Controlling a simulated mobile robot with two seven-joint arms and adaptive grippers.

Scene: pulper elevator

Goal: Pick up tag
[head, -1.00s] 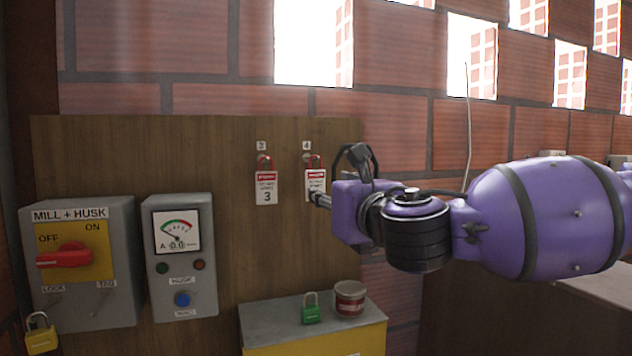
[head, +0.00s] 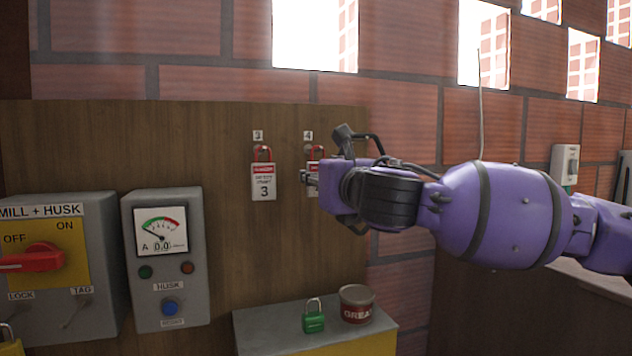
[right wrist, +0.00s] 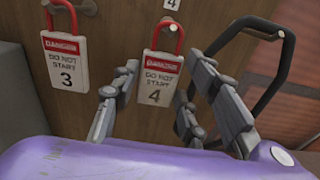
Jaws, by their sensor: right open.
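Two white tags with red headers and red shackles hang on a wooden board. Tag 3 (head: 263,182) is in full view in the head view and at the left of the right wrist view (right wrist: 69,75). Tag 4 (right wrist: 159,78) hangs beside it; in the head view my right gripper (head: 308,178) hides most of it. My right gripper is open in front of tag 4. In the right wrist view its fingers (right wrist: 166,80) appear on either side of tag 4; I cannot tell if they touch it. My left gripper is not in view.
A grey MILL + HUSK switch box (head: 55,270) and a HUSK meter box (head: 167,262) are at the left. A green padlock (head: 314,318) and a red can (head: 356,304) stand on a grey-topped yellow box (head: 262,330) below the tags. A brick wall is behind.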

